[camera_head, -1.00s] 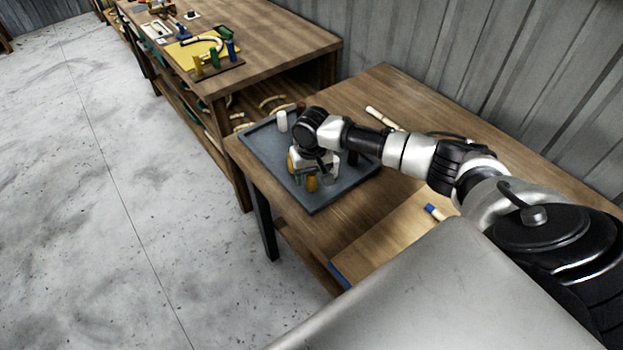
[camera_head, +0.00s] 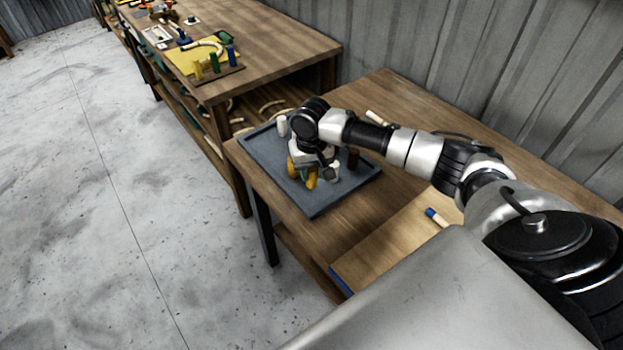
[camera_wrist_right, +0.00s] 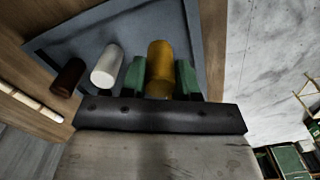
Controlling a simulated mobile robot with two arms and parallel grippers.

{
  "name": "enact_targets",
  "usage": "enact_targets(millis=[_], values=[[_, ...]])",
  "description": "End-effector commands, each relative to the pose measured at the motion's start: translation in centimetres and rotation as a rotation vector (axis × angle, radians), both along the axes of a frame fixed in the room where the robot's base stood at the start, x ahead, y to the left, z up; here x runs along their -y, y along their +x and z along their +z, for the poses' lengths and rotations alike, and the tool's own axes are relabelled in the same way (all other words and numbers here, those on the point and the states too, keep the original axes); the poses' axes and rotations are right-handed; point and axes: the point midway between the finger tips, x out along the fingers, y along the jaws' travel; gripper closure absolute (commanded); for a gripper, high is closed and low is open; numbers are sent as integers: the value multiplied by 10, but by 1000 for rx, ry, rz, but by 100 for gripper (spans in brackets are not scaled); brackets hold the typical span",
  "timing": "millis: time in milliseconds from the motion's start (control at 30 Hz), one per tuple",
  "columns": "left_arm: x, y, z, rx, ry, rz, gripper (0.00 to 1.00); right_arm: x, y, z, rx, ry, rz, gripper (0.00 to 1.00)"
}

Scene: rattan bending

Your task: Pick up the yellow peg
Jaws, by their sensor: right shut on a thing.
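My right gripper (camera_head: 306,173) is over the grey tray (camera_head: 316,207) on the near table. In the right wrist view its green fingers (camera_wrist_right: 161,78) are shut on a yellow peg (camera_wrist_right: 160,62), one on each side. This yellow peg (camera_head: 311,181) looks slightly tilted in the head view; whether its base touches the tray is unclear. My left gripper is not in view.
A white peg (camera_wrist_right: 106,66) and a dark brown peg (camera_wrist_right: 67,76) stand beside the gripper on the tray. A wooden board (camera_head: 390,245) lies nearer. A second table (camera_head: 270,45) holds several coloured pegs.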

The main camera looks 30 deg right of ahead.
Motion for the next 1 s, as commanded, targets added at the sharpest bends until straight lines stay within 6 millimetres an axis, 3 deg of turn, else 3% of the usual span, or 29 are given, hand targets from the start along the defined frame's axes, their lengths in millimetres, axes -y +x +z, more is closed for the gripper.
enact_targets(millis=[500,867,1000], values=[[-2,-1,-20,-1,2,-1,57,45,-87,65,1,-5,0,93],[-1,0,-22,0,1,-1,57,53,-104,78,1,0,0,93],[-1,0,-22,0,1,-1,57,38,-104,77,0,9,21,93]])
